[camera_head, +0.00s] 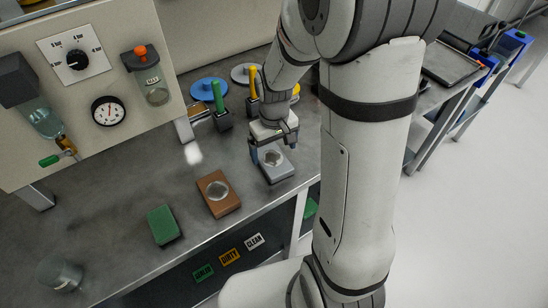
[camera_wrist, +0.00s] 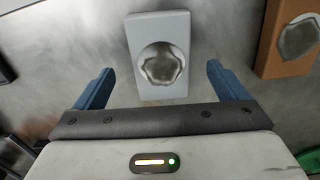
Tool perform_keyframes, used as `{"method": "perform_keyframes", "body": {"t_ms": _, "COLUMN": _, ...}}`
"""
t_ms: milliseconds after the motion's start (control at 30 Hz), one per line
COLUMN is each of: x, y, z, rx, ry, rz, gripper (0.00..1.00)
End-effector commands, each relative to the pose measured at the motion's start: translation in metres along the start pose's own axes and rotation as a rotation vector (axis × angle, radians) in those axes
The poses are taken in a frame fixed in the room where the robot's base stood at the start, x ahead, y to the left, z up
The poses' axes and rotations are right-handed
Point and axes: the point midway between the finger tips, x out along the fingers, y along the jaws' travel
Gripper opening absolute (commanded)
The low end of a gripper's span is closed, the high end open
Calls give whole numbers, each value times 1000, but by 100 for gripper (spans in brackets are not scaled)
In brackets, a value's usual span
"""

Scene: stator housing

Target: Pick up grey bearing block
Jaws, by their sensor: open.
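The grey bearing block (camera_head: 275,162) sits on the metal bench near its front edge, a rectangular block with a round recess. In the wrist view the grey block (camera_wrist: 159,84) lies between and partly beyond the two blue fingertips. My gripper (camera_head: 274,147) is over the block in the head view, and it also shows in the wrist view (camera_wrist: 157,82). Its fingers are apart, with a gap on each side of the block, and it holds nothing. The gripper hides part of the block's far side in the head view.
A brown block (camera_head: 218,195) with a round recess sits left of the grey one, and a green block (camera_head: 163,225) farther left. Green (camera_head: 218,97) and yellow (camera_head: 253,85) handled items stand behind my gripper. A panel (camera_head: 90,80) with gauges rises at the back left.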

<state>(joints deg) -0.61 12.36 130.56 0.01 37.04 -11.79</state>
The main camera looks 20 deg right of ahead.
Motion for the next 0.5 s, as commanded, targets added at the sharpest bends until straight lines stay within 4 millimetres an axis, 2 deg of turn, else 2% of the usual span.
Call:
{"method": "perform_keyframes", "body": {"t_ms": 267, "x": 37, "y": -1, "z": -3, "rx": 0, "ry": -4, "rz": -1, "gripper": 94}}
{"method": "perform_keyframes", "body": {"t_ms": 500, "x": 42, "y": -1, "z": -4, "rx": -1, "ry": 0, "rz": 0, "gripper": 94}}
